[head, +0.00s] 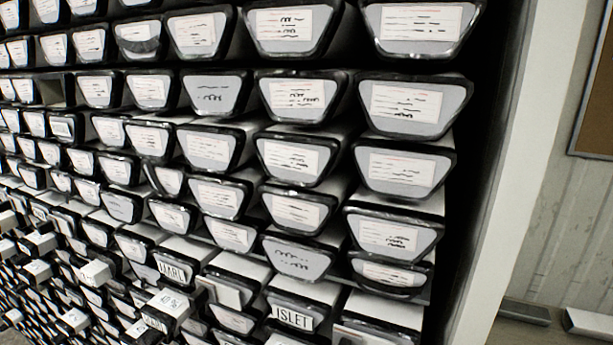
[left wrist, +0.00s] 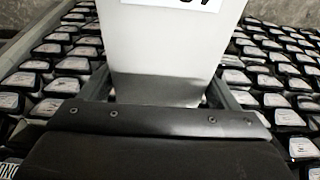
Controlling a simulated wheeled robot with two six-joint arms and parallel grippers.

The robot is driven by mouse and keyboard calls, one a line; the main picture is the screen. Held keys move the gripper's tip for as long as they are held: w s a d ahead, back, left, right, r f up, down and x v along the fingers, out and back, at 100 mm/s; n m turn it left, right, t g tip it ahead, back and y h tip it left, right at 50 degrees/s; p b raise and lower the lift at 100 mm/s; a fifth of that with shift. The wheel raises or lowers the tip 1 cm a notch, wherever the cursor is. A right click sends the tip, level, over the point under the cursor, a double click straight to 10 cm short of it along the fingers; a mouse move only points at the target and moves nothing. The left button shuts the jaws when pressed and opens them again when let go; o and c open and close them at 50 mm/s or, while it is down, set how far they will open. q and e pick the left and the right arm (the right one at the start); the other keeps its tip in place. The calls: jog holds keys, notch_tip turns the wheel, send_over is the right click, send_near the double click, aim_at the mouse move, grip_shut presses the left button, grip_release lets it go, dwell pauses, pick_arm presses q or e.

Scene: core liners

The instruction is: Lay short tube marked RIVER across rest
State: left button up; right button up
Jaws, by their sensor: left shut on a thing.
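In the left wrist view, a pale grey-white tube (left wrist: 165,50) stands out beyond my left gripper (left wrist: 161,95). The gripper's fingers lie along both sides of the tube and are shut on it. A white label with black letters is cut off at the top edge, so I cannot read whether it says RIVER. The tube's near end sits close to the dark gripper body. Neither gripper shows in the head view, and my right gripper is in no view. I cannot make out the rest in either view.
A tall rack of several rows of dark-rimmed liners (head: 295,99) fills the head view. Low down, short boxes are lettered MARL (head: 173,272) and ISLET (head: 292,317). A pale upright panel (head: 520,170) edges the rack, with a corrugated wall (head: 570,220) beyond.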

pick_arm(q)
notch_tip(320, 180, up, 2)
jog(key=shift+r+p, duration=0.15)
jog(key=shift+p, duration=0.5)
notch_tip(320, 180, up, 16)
dwell(0.9)
